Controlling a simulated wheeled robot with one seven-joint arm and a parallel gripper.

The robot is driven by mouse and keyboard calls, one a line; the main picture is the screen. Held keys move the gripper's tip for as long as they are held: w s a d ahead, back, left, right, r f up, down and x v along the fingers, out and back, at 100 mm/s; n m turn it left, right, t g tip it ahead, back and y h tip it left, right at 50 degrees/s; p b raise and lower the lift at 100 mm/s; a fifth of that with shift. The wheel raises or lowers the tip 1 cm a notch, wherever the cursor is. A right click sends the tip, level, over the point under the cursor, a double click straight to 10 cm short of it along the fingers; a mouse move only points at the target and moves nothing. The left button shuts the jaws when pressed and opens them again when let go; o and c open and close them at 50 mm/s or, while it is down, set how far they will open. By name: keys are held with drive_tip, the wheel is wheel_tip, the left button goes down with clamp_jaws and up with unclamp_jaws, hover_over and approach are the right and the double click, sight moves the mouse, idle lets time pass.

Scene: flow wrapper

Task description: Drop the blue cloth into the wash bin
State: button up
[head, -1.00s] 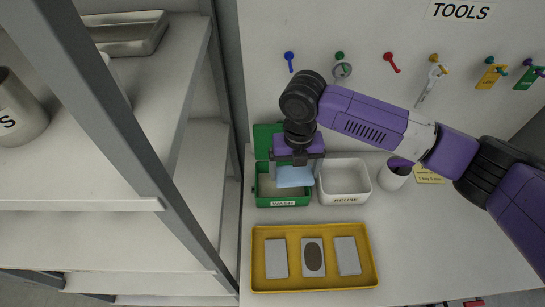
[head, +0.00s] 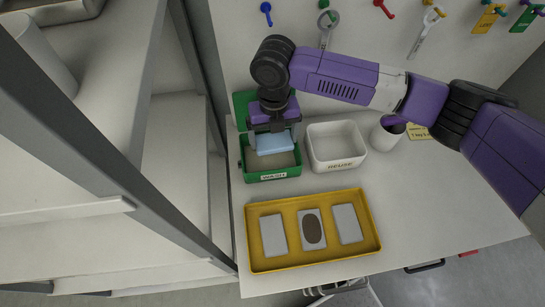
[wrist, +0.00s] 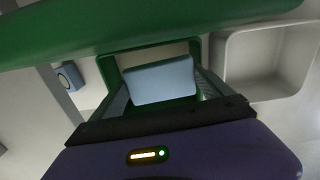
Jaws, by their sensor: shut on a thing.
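The light blue cloth (head: 276,143) hangs from my gripper (head: 273,127), which is shut on it. The cloth is over the opening of the green wash bin (head: 273,175), labelled "WASH", in the head view. In the wrist view the cloth (wrist: 160,80) lies between the fingers, with the green bin rim (wrist: 109,72) around and behind it. The bin's green lid (head: 243,101) stands open at the back. I cannot tell whether the cloth's lower edge is below the rim.
The white REUSE bin (head: 338,165) stands right of the wash bin. A yellow tray (head: 313,264) with grey panels, one bearing a brown oval, lies in front. A white cup (head: 384,139) stands further right. A grey shelf post (head: 190,215) is at the left.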

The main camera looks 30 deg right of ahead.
drive_tip(key=shift+f, duration=0.2)
drive_tip(key=o, duration=1.2)
wheel_tip(320, 180, up, 8)
drive_tip(key=shift+f+b, duration=0.1)
drive_tip(key=shift+b, duration=0.45)
